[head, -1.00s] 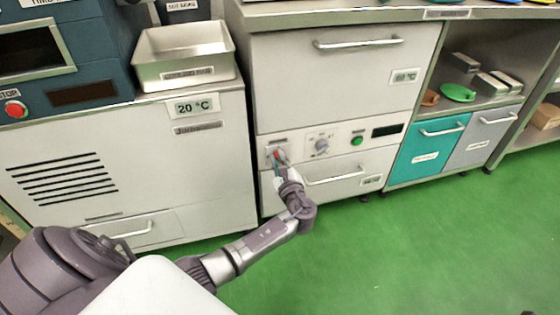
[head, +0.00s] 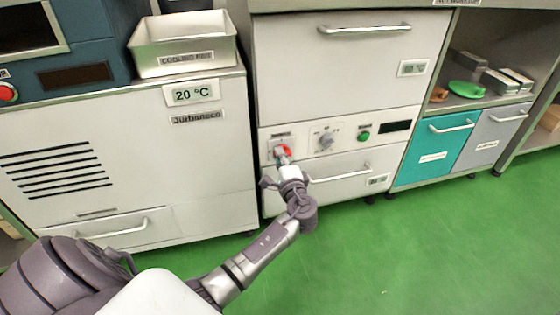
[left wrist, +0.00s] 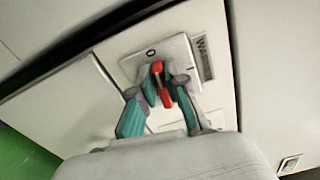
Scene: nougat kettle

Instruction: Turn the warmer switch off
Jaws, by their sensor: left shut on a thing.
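The warmer switch is a red handle (left wrist: 158,74) on a pale square plate (left wrist: 133,62) marked O and I, beside a label partly reading WAR. In the head view the red switch (head: 286,151) sits at the left end of the warmer's control panel. My left gripper (left wrist: 161,90) has its teal fingers on either side of the red handle and is shut on it. In the head view my left gripper (head: 283,160) reaches the switch from below and partly hides it. My right gripper is in neither view.
A grey knob (head: 326,140), a green button (head: 364,136) and a dark display (head: 395,126) lie to the right of the switch. A drawer handle (head: 340,174) runs just below. The green floor (head: 400,250) in front is clear.

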